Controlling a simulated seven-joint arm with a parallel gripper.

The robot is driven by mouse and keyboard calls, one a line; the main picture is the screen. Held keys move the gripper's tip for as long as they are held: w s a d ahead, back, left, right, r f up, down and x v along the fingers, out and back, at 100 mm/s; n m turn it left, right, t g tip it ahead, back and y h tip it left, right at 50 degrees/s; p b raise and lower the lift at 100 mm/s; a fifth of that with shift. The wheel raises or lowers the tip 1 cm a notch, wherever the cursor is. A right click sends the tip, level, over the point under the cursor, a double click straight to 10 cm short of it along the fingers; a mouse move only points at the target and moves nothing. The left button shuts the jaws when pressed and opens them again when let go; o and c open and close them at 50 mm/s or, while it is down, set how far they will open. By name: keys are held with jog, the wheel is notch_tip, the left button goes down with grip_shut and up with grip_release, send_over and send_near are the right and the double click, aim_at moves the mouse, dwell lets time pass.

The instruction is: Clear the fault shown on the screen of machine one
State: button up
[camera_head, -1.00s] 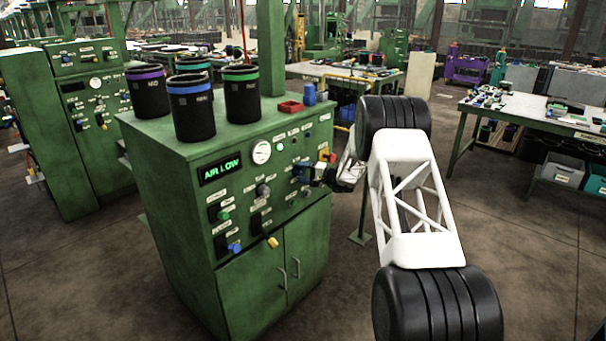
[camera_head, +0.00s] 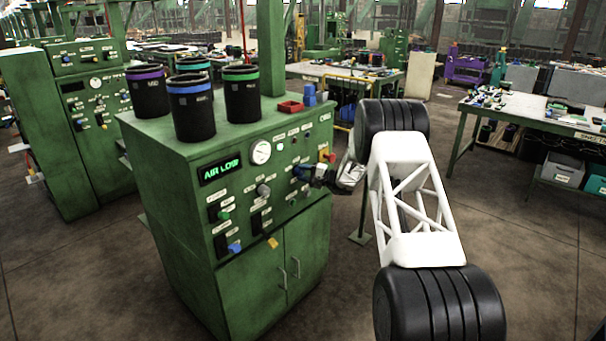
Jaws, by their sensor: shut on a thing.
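The green machine (camera_head: 160,185) stands left of centre. Its screen (camera_head: 220,171) reads "AIR LOW" in green letters. Beside the screen is a round white gauge (camera_head: 261,152); its needle is too small to read. My gripper (camera_head: 308,173) is at the right part of the front panel, shut on a blue knob (camera_head: 298,171), which it partly hides. Lower on the panel are a green button (camera_head: 224,215), a grey knob (camera_head: 263,190), another blue knob (camera_head: 235,248) and a yellow knob (camera_head: 273,242). A red and yellow control (camera_head: 326,156) sits just above my gripper.
A second green machine (camera_head: 50,140) is at far left. A workbench (camera_head: 540,115) stands at right. The floor in front is clear.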

jog(key=m+t+y, duration=0.1)
jog(key=m, duration=0.3)
jog(key=shift+m, duration=0.3)
jog(key=m+t, duration=0.2)
jog(key=m, duration=0.2)
jog(key=shift+f, duration=0.1)
jog(key=shift+m, duration=0.3)
jog(key=o, duration=0.9)
jog(key=shift+v, duration=3.9)
jog(key=shift+f, duration=0.1)
